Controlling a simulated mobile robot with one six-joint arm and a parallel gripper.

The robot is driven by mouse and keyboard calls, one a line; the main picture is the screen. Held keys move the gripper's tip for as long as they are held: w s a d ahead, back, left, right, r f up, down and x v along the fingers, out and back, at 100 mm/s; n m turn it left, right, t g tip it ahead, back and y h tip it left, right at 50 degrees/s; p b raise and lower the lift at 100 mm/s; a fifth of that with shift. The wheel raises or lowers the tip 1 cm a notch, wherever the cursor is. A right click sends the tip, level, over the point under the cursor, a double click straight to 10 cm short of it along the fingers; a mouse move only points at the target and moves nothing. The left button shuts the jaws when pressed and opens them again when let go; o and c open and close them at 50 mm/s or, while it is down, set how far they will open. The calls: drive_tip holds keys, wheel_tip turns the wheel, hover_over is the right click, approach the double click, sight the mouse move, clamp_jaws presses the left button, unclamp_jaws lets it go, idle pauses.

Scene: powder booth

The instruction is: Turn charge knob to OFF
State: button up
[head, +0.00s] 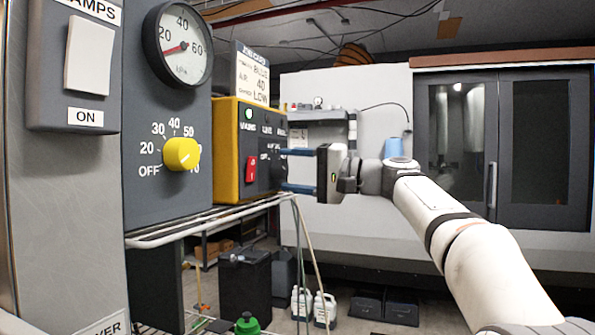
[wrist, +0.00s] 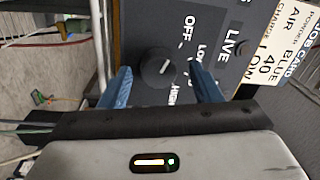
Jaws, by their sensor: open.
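The charge knob (wrist: 158,67) is a round black knob on a dark panel, marked OFF, LOW and HIGH around it. Its short pale mark points to the upper right in the wrist view, roughly toward LOW. My gripper (wrist: 160,74) is open, with one blue finger on each side of the knob. Whether the fingers touch it I cannot tell. In the head view my gripper (head: 284,170) reaches the front of the yellow control box (head: 228,150); the knob is too small and dark to make out there.
A grey panel with a yellow knob (head: 181,154) and a gauge (head: 178,43) stands nearer on the left. A pale rail (head: 210,221) runs below the box.

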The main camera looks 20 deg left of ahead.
drive_tip(key=shift+d, duration=0.2)
drive_tip(key=d, duration=0.7)
drive_tip(key=shift+s+d+f+b, duration=0.2)
drive_tip(key=shift+s+f+b, duration=0.05)
drive_tip(key=shift+s+b, duration=0.1)
